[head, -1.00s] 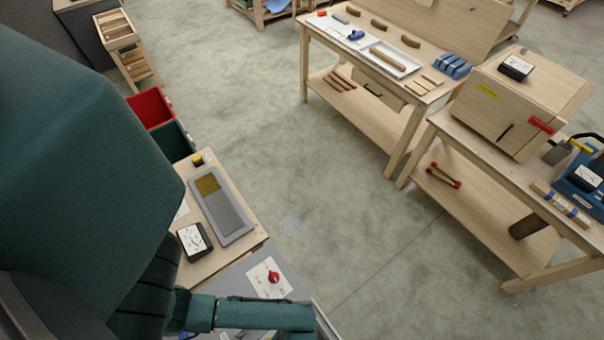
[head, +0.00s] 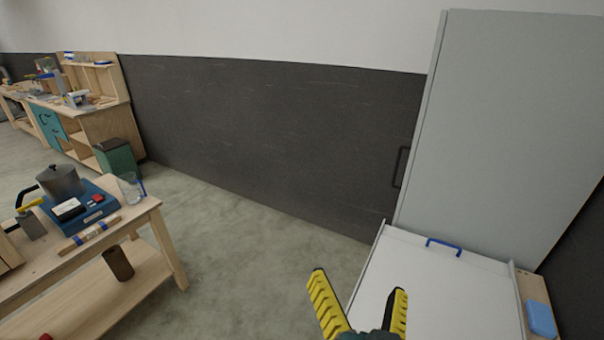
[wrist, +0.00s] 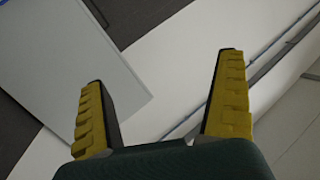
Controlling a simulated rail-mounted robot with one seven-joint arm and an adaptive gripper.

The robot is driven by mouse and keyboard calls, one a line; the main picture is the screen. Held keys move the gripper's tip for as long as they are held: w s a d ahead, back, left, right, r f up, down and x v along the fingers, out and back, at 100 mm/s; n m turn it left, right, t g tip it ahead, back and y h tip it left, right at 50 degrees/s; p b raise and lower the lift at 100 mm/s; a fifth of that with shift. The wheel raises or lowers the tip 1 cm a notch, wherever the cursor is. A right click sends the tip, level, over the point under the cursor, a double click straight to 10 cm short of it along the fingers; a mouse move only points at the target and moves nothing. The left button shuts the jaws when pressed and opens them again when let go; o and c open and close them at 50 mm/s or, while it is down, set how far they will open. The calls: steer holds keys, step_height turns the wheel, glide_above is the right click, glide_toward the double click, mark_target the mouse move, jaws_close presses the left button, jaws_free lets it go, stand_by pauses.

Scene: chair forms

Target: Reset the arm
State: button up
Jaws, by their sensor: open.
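My gripper (head: 360,300) shows at the bottom of the head view, its two yellow ribbed fingers apart with nothing between them. In the wrist view my gripper (wrist: 165,95) is also open and empty. Beyond the fingers there I see pale wall, a grey panel and a dark band, tilted in the picture. In the head view the gripper is in front of and left of a white surface with raised edges (head: 425,290); I see no contact with it. The rest of my arm is mostly out of the frame.
A wooden table (head: 150,205) with a pot (head: 60,182) is at left. Open floor (head: 240,260) lies between.

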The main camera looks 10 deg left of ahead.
steer(key=s+d+r+n+t+p, duration=0.1)
steer(key=s+r+t+p, duration=0.1)
steer(key=r+p, duration=0.8)
steer(key=s+d+r+n+t+h+p, duration=0.1)
steer(key=s+r+t+p, duration=0.2)
steer(key=r+p, duration=0.7)
step_height(320, 180, up, 13)
steer(key=shift+s+f+h, duration=0.1)
steer(key=shift+s+h, duration=0.2)
steer(key=shift+s, duration=0.6)
